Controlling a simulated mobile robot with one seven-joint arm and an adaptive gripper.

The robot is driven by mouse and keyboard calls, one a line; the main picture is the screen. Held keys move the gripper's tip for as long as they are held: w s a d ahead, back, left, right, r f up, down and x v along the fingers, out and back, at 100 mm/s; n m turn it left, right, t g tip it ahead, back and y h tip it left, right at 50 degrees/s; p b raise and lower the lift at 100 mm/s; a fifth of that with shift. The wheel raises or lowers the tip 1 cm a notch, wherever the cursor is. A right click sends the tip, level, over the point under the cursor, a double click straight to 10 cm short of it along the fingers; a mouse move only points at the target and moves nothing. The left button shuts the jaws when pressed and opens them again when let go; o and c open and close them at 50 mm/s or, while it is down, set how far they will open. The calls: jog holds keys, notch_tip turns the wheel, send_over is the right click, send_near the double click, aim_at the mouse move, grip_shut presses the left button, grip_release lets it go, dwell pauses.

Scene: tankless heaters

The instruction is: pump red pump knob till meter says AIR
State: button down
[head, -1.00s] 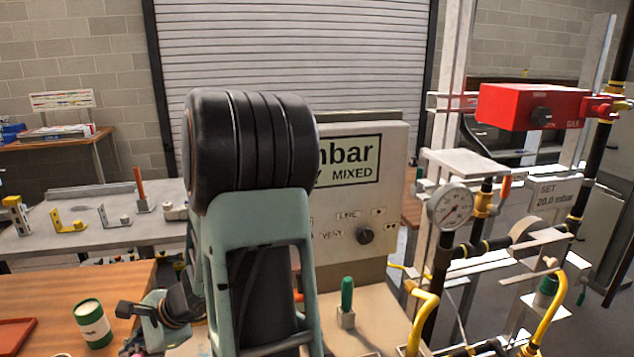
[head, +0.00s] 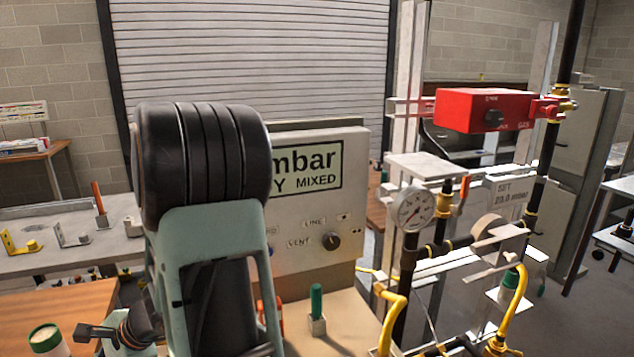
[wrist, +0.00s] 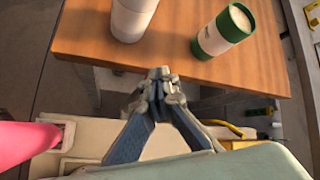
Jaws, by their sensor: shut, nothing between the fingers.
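The meter (head: 300,210) is a beige box in the head view, its display partly hidden by my arm; "mbar" and "Y MIXED" are readable. Below the display are labels including "VENT" and a dark knob (head: 331,241). In the wrist view a large pink-red rounded part (wrist: 27,143) reaches in from the left edge, beside a pale bracket; it may be the red pump knob, but I cannot be sure. My gripper (wrist: 163,76) is shut and empty, apart from the pink-red part, with its tips near the wooden table edge in the picture.
A green-topped lever (head: 316,300) stands before the meter. Right of it are a round gauge (head: 413,208), black and yellow pipes and a red box (head: 483,109). A white cup (wrist: 132,18) and a green-and-white can (wrist: 222,32) stand on the wooden table (wrist: 180,58).

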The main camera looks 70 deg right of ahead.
jog(key=shift+f, duration=0.2)
jog(key=shift+f+b, duration=0.35)
jog(key=shift+b, duration=0.35)
jog(key=shift+r, duration=0.5)
jog(key=shift+r+p, duration=0.1)
jog(key=shift+p, duration=0.25)
notch_tip(320, 180, up, 6)
jog(key=p, duration=0.4)
jog(key=shift+p, duration=0.4)
jog(key=shift+a, duration=0.1)
dwell(1.3)
